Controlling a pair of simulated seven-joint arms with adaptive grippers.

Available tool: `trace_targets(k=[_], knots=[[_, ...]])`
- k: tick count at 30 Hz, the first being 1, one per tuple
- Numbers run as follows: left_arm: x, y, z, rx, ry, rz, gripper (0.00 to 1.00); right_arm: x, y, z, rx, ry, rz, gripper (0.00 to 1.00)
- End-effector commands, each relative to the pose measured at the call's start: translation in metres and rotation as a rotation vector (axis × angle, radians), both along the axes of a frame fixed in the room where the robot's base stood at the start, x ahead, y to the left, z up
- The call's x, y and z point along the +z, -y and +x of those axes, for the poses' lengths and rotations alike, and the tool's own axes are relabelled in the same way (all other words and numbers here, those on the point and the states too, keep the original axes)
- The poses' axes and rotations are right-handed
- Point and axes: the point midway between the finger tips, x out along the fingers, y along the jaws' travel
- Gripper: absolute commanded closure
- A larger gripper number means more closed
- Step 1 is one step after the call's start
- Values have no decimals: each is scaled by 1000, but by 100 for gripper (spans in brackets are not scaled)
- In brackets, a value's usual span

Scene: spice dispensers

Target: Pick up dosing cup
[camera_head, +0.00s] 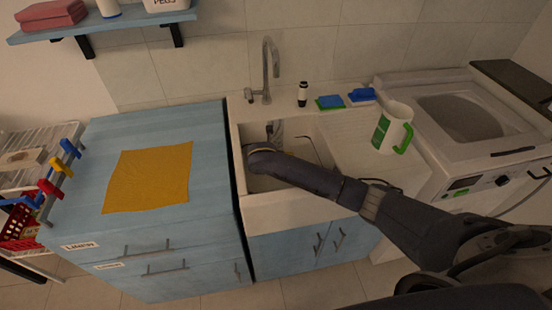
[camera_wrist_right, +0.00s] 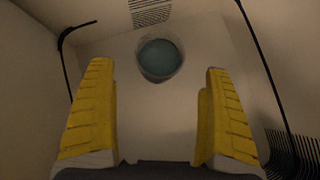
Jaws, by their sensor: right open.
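A small round cup (camera_wrist_right: 159,58), which looks like the dosing cup, shows in the right wrist view with a pale rim and a dull blue-green inside. It sits on the pale floor of the sink, ahead of the fingertips and roughly centred between them. My right gripper (camera_wrist_right: 158,72) is open, with its two yellow fingers wide apart and nothing between them. In the head view my right arm reaches from the right into the sink (camera_head: 262,208); its fingers and the cup cannot be made out there. My left gripper is not in view.
Sink walls and a dark wire rack (camera_wrist_right: 256,60) lie close around the right gripper. A faucet (camera_head: 268,68) rises behind the sink. A white jug with green handle (camera_head: 390,128), a small bottle (camera_head: 302,94) and sponges (camera_head: 331,102) stand nearby. A yellow cloth (camera_head: 150,178) lies on the blue cabinet.

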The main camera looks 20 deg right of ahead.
Motion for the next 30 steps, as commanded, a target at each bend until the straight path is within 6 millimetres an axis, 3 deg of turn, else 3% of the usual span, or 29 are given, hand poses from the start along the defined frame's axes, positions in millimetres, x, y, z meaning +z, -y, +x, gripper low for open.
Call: trace_targets(k=[8,21,30], knots=[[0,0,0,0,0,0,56,-6,5,8,-1,1,-2,15],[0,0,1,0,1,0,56,-36,20,36,-1,0,-1,15],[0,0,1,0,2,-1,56,-39,22,38,0,1,-1,15]])
